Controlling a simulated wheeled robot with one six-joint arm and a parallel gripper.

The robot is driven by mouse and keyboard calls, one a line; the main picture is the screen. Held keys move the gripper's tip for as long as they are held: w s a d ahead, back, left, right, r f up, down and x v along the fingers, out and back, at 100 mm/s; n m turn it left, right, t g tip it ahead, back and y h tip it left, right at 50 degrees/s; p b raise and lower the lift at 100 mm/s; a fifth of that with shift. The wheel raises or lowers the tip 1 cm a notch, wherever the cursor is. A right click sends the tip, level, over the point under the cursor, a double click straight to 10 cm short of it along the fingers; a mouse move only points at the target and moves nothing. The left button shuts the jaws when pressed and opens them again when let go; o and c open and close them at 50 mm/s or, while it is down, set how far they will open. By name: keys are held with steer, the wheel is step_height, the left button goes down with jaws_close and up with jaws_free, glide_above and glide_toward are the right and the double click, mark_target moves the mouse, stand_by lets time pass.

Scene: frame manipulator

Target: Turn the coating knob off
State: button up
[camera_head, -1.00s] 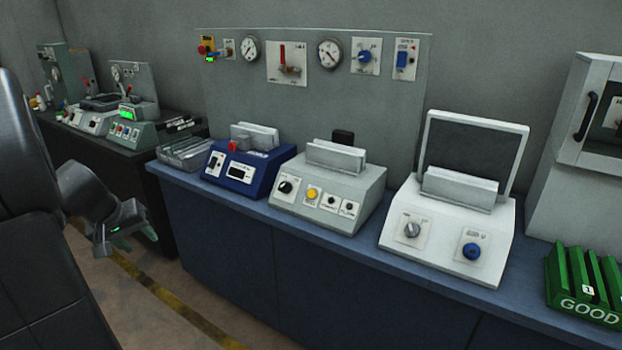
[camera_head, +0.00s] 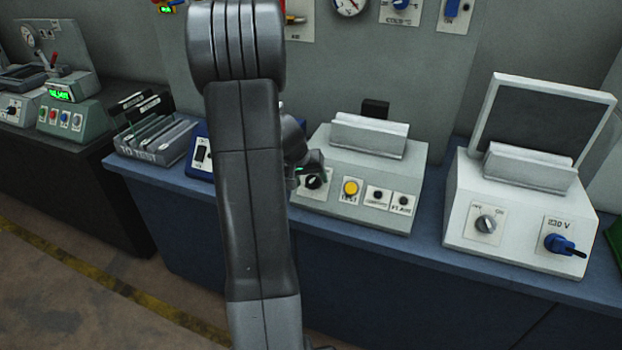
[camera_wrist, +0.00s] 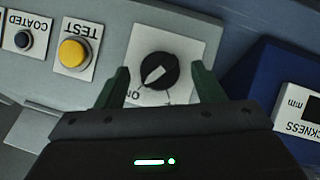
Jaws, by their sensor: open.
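The black round knob (camera_wrist: 158,71) sits on a white plate on the grey tester's sloped front. Its white pointer mark is tilted toward the lower left in the wrist view, where the panel appears upside down. The lettering by the knob is partly cut off by my gripper. My gripper (camera_wrist: 160,78) is open, with one dark green finger on each side of the knob. I cannot tell whether the fingers touch it. In the head view my gripper (camera_head: 309,168) is at the tester's left front, partly covering the knob (camera_head: 314,182).
A yellow TEST button (camera_wrist: 73,54) and a COATED indicator (camera_wrist: 23,40) lie beside the knob. A blue device (camera_head: 199,155) stands close by, mostly hidden behind my arm. A white device (camera_head: 520,215) stands to the right on the blue bench (camera_head: 400,250).

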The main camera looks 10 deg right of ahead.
steer(key=shift+d+f, duration=0.15)
steer(key=shift+f, duration=0.25)
steer(key=c, duration=1)
